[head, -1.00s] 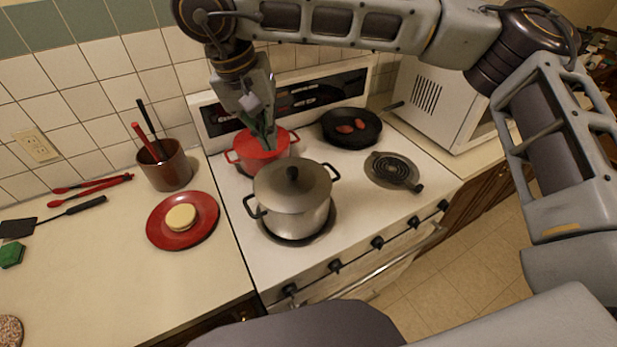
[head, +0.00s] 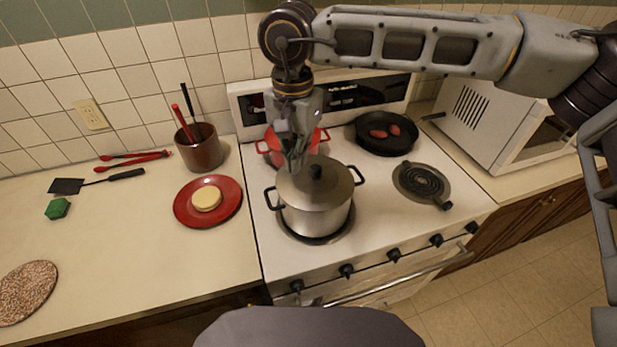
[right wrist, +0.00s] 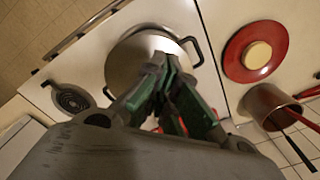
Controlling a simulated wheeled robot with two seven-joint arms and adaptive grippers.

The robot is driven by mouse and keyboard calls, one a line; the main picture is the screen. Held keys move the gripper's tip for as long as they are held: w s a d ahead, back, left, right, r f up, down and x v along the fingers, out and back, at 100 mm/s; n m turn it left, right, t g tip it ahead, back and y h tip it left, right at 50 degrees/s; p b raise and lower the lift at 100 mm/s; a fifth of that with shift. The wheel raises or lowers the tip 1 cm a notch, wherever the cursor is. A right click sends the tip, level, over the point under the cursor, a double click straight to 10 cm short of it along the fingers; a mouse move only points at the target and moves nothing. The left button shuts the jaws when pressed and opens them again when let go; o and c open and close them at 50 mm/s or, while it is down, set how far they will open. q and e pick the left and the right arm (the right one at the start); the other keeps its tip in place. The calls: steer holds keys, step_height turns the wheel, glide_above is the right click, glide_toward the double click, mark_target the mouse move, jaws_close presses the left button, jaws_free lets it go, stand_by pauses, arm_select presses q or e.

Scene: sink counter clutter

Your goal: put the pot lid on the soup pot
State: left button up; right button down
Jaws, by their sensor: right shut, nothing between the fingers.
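A grey metal soup pot (head: 318,218) with black side handles stands on the front left burner. The grey pot lid (head: 296,187) with a black knob lies on top of it, looking level and seated. In the right wrist view the lid (right wrist: 128,62) is partly hidden behind my fingers. My right gripper (head: 293,166) is shut and empty, at the lid's back left edge in the head view; I cannot tell whether it touches. Its green-padded fingers show in the right wrist view (right wrist: 163,72). My left gripper is in neither view.
A red pot (head: 273,152) stands behind the soup pot, partly hidden by my gripper. A black pan (head: 385,148) holds food at the back right. The front right burner (head: 422,181) is bare. A red plate (head: 222,207) and a brown utensil crock (head: 202,153) sit left of the stove.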

mark_target(307, 188)
stand_by(0.3)
steer(key=shift+f, duration=0.1)
step_height(307, 188, down, 9)
steer(key=shift+f+p, duration=0.1)
steer(key=shift+p, duration=0.9)
steer(key=shift+w+d+f, duration=0.1)
steer(key=shift+w+f, duration=0.1)
steer(key=shift+f, duration=0.05)
steer(key=shift+w+d+p, duration=0.4)
steer(key=shift+w+d, duration=0.05)
steer(key=shift+w, duration=0.35)
steer(key=shift+w+d+p, duration=0.4)
steer(key=shift+w, duration=0.4)
steer(key=shift+w+f, duration=0.1)
